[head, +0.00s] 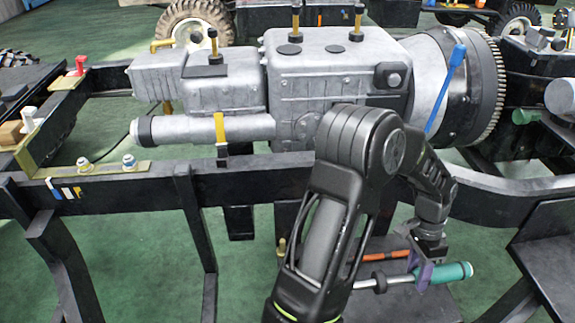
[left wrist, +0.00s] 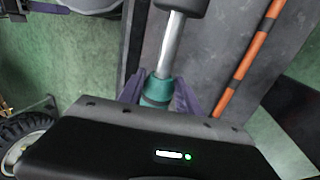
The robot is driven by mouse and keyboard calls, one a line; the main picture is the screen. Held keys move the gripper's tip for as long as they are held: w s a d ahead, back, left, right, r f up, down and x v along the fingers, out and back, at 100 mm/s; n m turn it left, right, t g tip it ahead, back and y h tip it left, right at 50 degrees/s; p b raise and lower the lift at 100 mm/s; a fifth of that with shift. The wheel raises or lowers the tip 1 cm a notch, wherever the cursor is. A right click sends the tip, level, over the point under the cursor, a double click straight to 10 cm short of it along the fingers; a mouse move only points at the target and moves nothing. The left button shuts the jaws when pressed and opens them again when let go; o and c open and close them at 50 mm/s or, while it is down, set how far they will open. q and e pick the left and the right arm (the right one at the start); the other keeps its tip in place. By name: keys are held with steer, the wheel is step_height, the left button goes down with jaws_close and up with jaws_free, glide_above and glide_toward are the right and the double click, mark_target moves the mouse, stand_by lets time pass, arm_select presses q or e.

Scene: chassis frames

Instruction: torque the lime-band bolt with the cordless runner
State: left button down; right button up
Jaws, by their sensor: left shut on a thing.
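My left gripper (head: 424,273), with purple fingers, is shut on the teal handle of a tool (head: 452,273) below the frame rail at the lower right. Its grey shaft points left to a black head. The left wrist view shows the shaft (left wrist: 173,45) and the gripper (left wrist: 160,93) around the teal handle. I cannot tell whether this tool is the cordless runner. Two bolts, one at the left (head: 83,163) and one at its right (head: 129,161), sit on a brass-coloured bracket; no lime band can be made out. My right gripper is not in view.
A grey gearbox (head: 335,75) with upright yellow-banded posts lies across the black chassis frame (head: 110,196). A blue tool (head: 447,85) leans on its right end. An orange bar (head: 386,255) lies beside the held tool. Green floor shows between the rails.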

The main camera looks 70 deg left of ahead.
arm_select(q)
steer(key=w+d+r+n+p, duration=0.3)
steer(key=d+r+p, duration=0.9)
steer(key=r+p, duration=0.4)
steer(key=w+p, duration=0.1)
steer(key=p, duration=0.4)
steer(key=shift+r+t+p, duration=0.35)
steer(key=shift+r+t, duration=0.05)
steer(key=shift+a, duration=0.1)
